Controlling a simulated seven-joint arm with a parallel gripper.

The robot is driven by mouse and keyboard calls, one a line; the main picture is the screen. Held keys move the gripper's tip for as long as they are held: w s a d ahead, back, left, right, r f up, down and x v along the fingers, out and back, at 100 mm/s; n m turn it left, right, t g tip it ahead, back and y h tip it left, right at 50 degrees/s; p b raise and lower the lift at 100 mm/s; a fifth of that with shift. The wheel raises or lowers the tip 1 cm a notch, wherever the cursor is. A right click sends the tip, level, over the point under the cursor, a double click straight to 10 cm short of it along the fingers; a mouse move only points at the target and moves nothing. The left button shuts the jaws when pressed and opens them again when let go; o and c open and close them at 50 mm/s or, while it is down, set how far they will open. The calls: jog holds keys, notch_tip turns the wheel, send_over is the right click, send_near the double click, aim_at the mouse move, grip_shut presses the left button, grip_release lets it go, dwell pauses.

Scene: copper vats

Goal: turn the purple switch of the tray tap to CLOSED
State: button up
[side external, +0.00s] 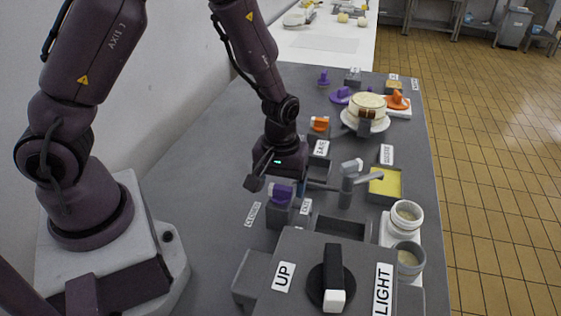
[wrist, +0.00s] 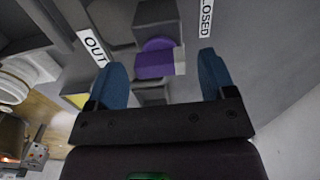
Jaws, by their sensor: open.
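The purple switch (side external: 281,194) sits on a grey block near the front of the bench. In the wrist view the switch (wrist: 152,63) lies between my two blue fingers, with its pale tip at the right end, on the side of the CLOSED label (wrist: 206,18). The OUT label (wrist: 95,46) is on the left there. My gripper (side external: 283,184) is open just above the switch; in the wrist view my gripper (wrist: 160,70) shows a gap on both sides of it. Contact is not visible. The exact switch setting is hard to tell.
A grey tap (side external: 347,187) and a yellow tray (side external: 386,184) stand to the right. A grey box with a black knob (side external: 332,275) is in front. The bench left of the switch is clear.

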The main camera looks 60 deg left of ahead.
aim_at(280, 187)
notch_tip(280, 187, up, 12)
dwell(0.4)
jog(key=shift+r, duration=0.1)
jog(key=s+a+r+m+t, duration=0.1)
jog(key=s+r+m+t, duration=0.4)
jog(key=s+r+m, duration=0.4)
jog(key=shift+s+r+t, duration=0.3)
jog(key=shift+s+r, duration=1.85)
jog(key=shift+r, duration=0.3)
